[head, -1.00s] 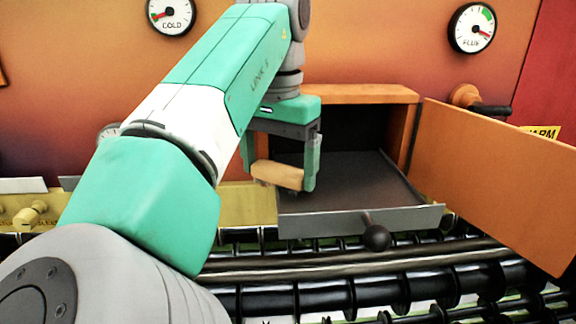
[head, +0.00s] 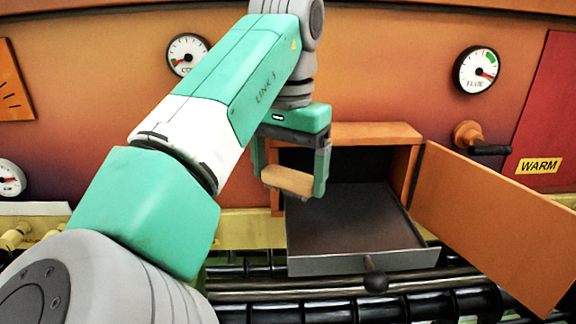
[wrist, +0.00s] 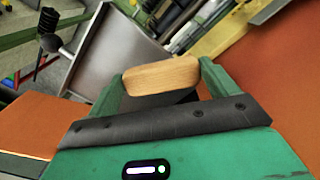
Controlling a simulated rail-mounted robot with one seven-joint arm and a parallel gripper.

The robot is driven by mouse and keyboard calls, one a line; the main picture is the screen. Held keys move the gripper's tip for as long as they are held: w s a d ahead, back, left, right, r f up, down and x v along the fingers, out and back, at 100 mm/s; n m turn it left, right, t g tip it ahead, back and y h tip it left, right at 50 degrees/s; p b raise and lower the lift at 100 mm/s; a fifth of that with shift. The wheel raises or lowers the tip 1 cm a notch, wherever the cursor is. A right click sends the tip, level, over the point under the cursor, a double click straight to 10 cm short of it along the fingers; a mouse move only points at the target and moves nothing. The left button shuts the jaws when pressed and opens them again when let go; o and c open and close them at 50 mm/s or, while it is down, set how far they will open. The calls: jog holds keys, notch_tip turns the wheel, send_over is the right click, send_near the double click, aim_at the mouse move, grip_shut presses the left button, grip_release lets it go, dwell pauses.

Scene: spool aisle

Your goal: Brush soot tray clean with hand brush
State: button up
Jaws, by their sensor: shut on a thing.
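The soot tray (head: 350,225) is a grey drawer-like tray pulled out of an orange box, with a dark round knob (head: 376,281) on its front. Its floor looks dark grey in the head view and smooth grey in the wrist view (wrist: 112,50). My gripper (head: 290,185) is shut on the hand brush (head: 287,180), by its pale wooden block. The brush is above the tray's left side, apart from its floor. In the wrist view the brush (wrist: 160,76) sits between both green fingers; its bristles are mostly hidden.
An orange door (head: 495,225) stands open to the right of the tray. The box's frame (head: 365,133) closes over the tray's back. Black rollers (head: 400,303) run below. A valve handle (head: 480,145) and a flue gauge (head: 477,70) are on the wall.

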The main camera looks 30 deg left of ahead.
notch_tip(320, 180, up, 3)
jog(key=p, duration=0.4)
jog(key=shift+r, duration=0.15)
jog(key=shift+f, duration=0.2)
